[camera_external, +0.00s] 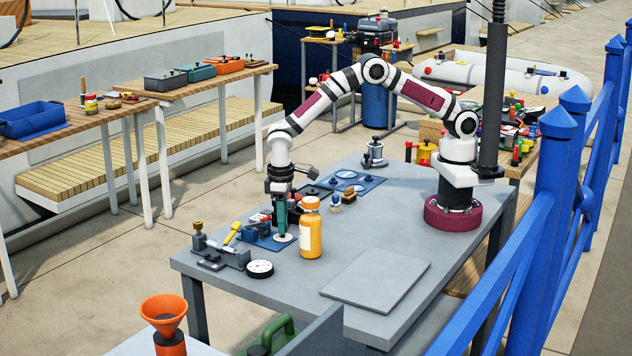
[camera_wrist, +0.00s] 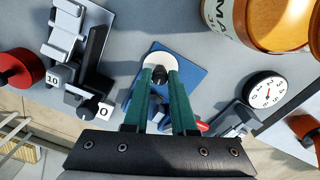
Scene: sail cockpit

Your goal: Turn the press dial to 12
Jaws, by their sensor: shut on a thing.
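A small white disc (camera_wrist: 158,60) with a dark knob (camera_wrist: 159,76) in its middle sits at the edge of a blue plate. My gripper (camera_wrist: 159,80) points down at it with green fingers and is shut on the dark knob. In the external view my gripper (camera_external: 281,230) stands over the same white disc (camera_external: 283,239), left of the orange bottle. I cannot read any numbers on this disc, so its setting is not clear. A separate round white gauge (camera_wrist: 267,92) with a red needle lies to the right in the wrist view; it also shows in the external view (camera_external: 260,268).
The orange bottle (camera_external: 310,238) stands close to my gripper. A grey clamp-like device (camera_external: 225,257) is at the table's left end. A flat grey plate (camera_external: 376,281) lies at front right.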

